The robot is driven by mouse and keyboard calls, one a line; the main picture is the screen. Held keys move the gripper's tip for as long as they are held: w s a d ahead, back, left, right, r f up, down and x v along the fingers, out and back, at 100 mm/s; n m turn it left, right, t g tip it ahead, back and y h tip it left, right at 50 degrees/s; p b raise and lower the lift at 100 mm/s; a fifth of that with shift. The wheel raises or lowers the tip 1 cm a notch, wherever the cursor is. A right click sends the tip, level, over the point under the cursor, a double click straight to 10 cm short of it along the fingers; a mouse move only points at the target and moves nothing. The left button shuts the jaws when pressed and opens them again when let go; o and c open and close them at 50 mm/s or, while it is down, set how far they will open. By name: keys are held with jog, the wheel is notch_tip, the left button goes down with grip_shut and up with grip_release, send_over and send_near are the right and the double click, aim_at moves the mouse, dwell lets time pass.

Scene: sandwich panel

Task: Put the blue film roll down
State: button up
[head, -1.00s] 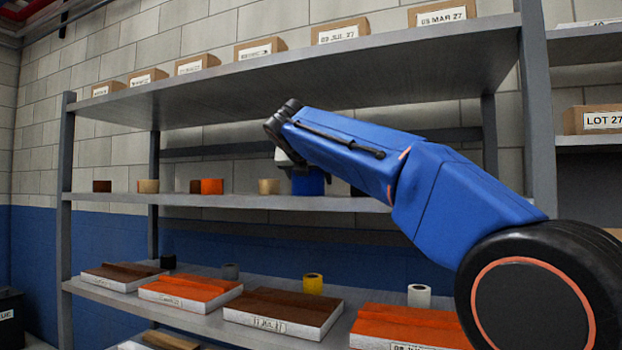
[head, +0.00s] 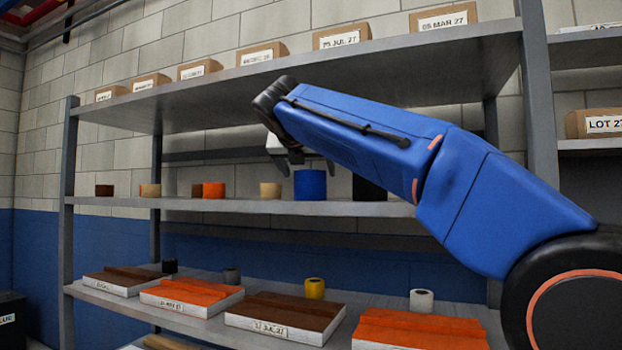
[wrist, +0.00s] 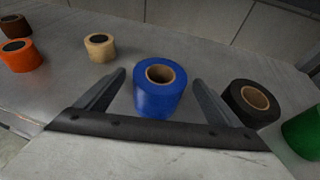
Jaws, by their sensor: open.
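The blue film roll (head: 310,185) stands upright on the middle shelf, between a tan roll and a black roll. In the wrist view the blue film roll (wrist: 158,92) stands on the grey shelf board, its cardboard core facing up. My gripper (wrist: 158,88) is open, with one finger on each side of the roll and a visible gap to it on both sides.
On the middle shelf (head: 230,207) are a tan roll (wrist: 99,47), an orange roll (wrist: 22,56), a black roll (wrist: 252,103) close on the right and a green roll (wrist: 303,134). Boxes line the upper shelf (head: 330,72) above my arm.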

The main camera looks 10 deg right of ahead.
jog(key=shift+v, duration=2.05)
